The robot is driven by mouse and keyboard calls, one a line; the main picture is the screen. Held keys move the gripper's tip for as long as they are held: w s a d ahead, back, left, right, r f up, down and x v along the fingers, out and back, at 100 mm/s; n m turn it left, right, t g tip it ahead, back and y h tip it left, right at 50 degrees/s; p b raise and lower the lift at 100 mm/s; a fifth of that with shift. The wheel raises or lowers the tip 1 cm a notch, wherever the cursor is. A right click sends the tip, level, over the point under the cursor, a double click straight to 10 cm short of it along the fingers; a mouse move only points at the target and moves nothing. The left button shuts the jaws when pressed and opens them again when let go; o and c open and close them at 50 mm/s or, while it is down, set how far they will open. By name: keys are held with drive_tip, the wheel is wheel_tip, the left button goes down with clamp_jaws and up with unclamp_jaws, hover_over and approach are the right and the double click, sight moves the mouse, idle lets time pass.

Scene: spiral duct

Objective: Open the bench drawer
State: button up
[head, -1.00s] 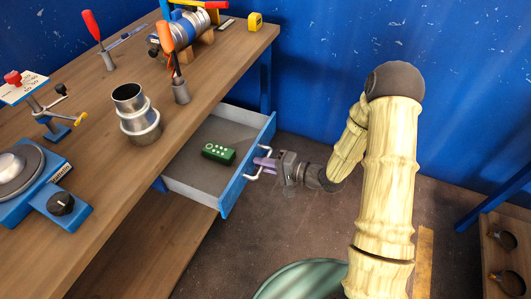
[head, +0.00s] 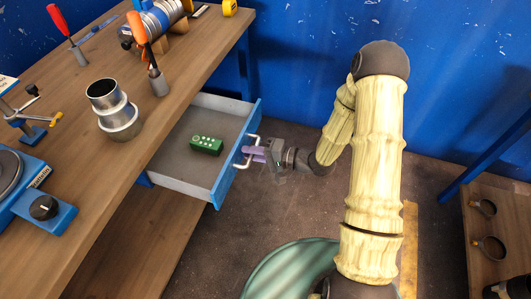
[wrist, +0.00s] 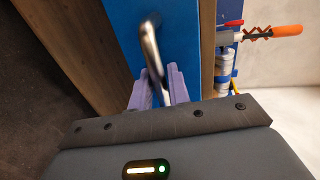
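The bench drawer (head: 218,182) is pulled well out from under the wooden bench top, with its blue front facing right and its grey inside showing. A silvery bar handle (head: 240,165) stands out from the front. My gripper (head: 251,154) is at the handle, with its purple fingers on either side of the bar. In the wrist view, the handle (wrist: 150,45) runs down between the two fingers (wrist: 160,90), which look closed on it. The exact contact is partly hidden.
A green box (head: 207,145) lies in the drawer. A metal stepped duct piece (head: 117,112) and tools stand on the bench top (head: 120,165). A blue wall (head: 310,60) is behind. A low shelf (head: 480,215) stands at right.

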drive_tip(key=p+v, duration=0.1)
drive_tip(key=v, duration=1.6)
drive_tip(key=shift+d, duration=0.2)
drive_tip(key=w+d+r+n+t+h, duration=0.25)
drive_tip(key=w+d+h, duration=0.35)
drive_tip(key=h, duration=0.7)
drive_tip(key=s+a+r+n+g+h, duration=0.1)
drive_tip(key=s+a+r+g, duration=0.15)
drive_tip(key=s, duration=0.45)
drive_tip(key=s+a+r+n+g+h, duration=0.1)
drive_tip(key=s+a+r+g, duration=0.1)
drive_tip(key=s+r+g, duration=0.3)
wheel_tip(320, 180, up, 12)
drive_tip(key=t+p, duration=0.2)
drive_tip(key=p, duration=1.1)
drive_tip(key=shift+s+d, duration=0.25)
drive_tip(key=shift+s, duration=0.1)
